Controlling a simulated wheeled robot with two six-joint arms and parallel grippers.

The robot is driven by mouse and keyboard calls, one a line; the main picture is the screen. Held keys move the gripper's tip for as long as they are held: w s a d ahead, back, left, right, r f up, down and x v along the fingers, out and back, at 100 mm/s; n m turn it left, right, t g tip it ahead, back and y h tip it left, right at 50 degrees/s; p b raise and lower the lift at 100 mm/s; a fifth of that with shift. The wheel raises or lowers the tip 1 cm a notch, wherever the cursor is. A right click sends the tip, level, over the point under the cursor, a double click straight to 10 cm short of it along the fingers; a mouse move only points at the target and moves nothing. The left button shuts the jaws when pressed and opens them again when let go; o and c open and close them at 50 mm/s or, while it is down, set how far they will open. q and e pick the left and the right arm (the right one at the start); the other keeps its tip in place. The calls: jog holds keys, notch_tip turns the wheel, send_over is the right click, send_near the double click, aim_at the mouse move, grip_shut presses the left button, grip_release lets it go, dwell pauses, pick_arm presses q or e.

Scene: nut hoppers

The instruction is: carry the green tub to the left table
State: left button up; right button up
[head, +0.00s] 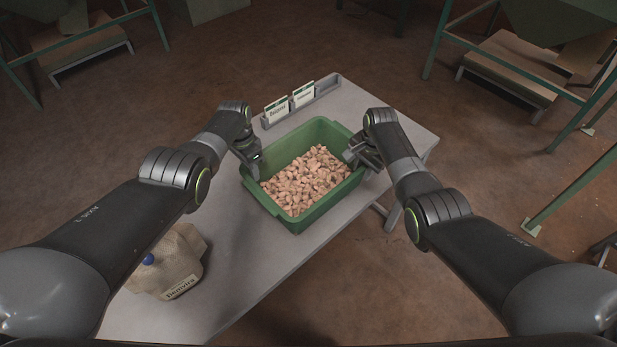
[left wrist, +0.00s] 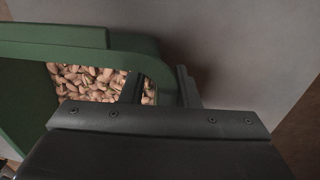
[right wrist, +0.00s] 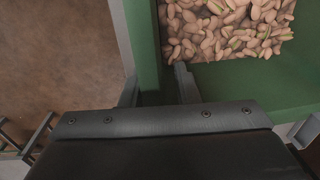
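The green tub (head: 327,201), filled with pistachio nuts (head: 306,178), is at the middle of the grey table (head: 243,268). Whether it rests on the top or is just off it, I cannot tell. My left gripper (head: 252,165) is at its left wall. In the left wrist view, the fingers (left wrist: 160,88) straddle the tub's rim (left wrist: 150,64), one inside and one outside, and look closed on it. My right gripper (head: 362,160) is at its right wall. In the right wrist view, its fingers (right wrist: 158,90) straddle the rim (right wrist: 146,45) likewise.
A tan sack (head: 172,262) with a label and blue cap stands at the table's near left. A grey rack (head: 326,87) with white cards (head: 277,109) lies along the far edge. Green-framed hoppers (head: 545,25) stand beyond, with open brown floor (head: 290,45) between.

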dwell(0.3)
pick_arm(q)
jog(key=shift+d, duration=0.1)
grip_shut()
pick_arm(e)
jog(key=shift+a, duration=0.1)
grip_shut()
pick_arm(q)
jog(key=shift+d, duration=0.2)
pick_arm(e)
jog(key=shift+a, duration=0.2)
